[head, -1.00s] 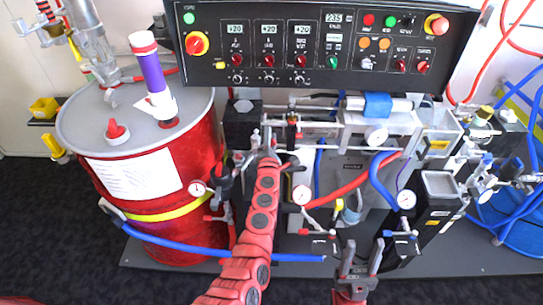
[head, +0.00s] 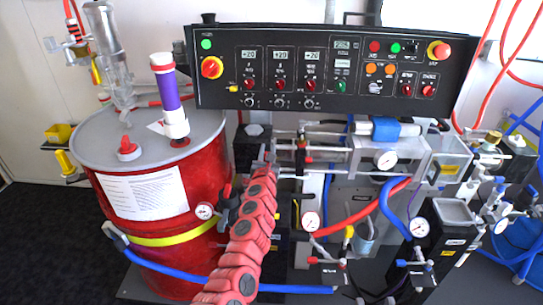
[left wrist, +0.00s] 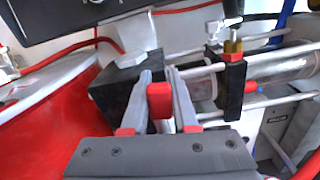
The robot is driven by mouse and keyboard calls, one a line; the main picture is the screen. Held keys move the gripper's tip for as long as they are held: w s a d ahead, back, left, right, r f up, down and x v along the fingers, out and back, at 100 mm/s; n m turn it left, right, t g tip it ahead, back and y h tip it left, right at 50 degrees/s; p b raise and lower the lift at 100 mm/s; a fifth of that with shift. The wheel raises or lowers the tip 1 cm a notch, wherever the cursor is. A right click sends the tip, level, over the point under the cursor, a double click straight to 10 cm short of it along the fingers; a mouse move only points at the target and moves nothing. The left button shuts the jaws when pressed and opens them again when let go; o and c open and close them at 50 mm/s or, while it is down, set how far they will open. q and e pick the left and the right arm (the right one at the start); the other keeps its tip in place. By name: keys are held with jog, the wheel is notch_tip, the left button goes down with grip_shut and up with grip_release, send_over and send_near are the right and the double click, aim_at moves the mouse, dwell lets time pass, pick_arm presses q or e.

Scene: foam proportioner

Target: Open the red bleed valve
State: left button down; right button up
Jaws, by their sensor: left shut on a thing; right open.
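My left gripper (head: 268,165) reaches in front of the metal rods and pipes between the red drum and the pump unit. In the left wrist view its two grey fingers (left wrist: 162,92) are shut on a small red handle (left wrist: 160,101), which looks like the bleed valve's handle. The fingers press on its left and right sides. The valve body behind it is mostly hidden, and in the head view my arm hides the handle. My right gripper (head: 376,294) is open and only partly visible at the bottom edge, low in front of the machine.
A red drum (head: 205,245) stands left of my left arm. The black control panel (head: 225,85) overhangs above. A black block (left wrist: 115,90) and a black clamp with a brass fitting (left wrist: 233,80) flank the fingers. Pressure gauges (head: 310,221) and hoses (head: 365,208) lie to the right.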

pick_arm(q)
jog(key=shift+a+n, duration=0.5)
jog(key=shift+n, duration=0.4)
jog(key=c, duration=0.7)
grip_release()
jog(key=shift+f, duration=0.1)
jog(key=s+p, duration=1.3)
jog(key=s, duration=0.4)
jog(key=shift+s, duration=0.15)
